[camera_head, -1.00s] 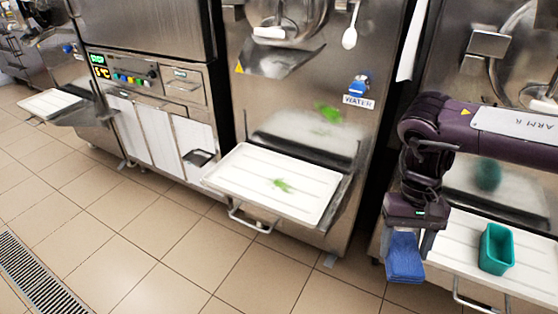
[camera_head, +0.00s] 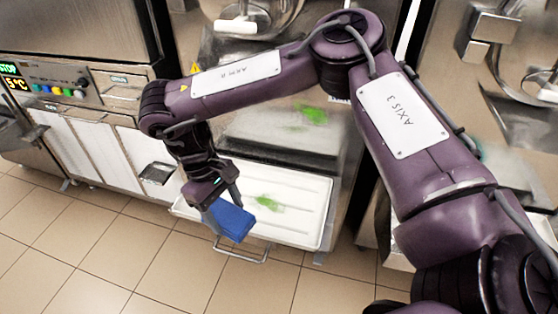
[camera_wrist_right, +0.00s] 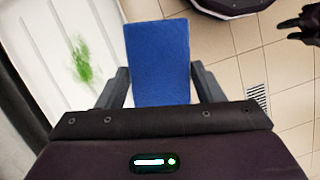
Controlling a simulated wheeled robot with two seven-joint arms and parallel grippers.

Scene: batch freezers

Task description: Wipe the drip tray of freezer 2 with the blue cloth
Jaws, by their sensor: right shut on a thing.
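The white drip tray (camera_head: 311,187) of the middle freezer juts out below its steel front, with a green smear (camera_head: 268,203) on it. No freezer number is readable. My right gripper (camera_head: 222,203) is shut on the blue cloth (camera_head: 234,222) over the tray's left front part. I cannot tell whether the cloth touches the tray. In the right wrist view the cloth (camera_wrist_right: 158,62) hangs between the fingers, and the green smear (camera_wrist_right: 82,60) lies to its left on the tray (camera_wrist_right: 50,30). A dark gripper (camera_wrist_right: 303,24), apparently my left one, shows at the upper right edge.
A wire handle (camera_head: 241,250) sticks out under the tray's front. Another green patch (camera_head: 314,115) shows on the steel front above the tray. A machine with a control panel (camera_head: 60,90) stands to the left. The tiled floor in front is clear.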

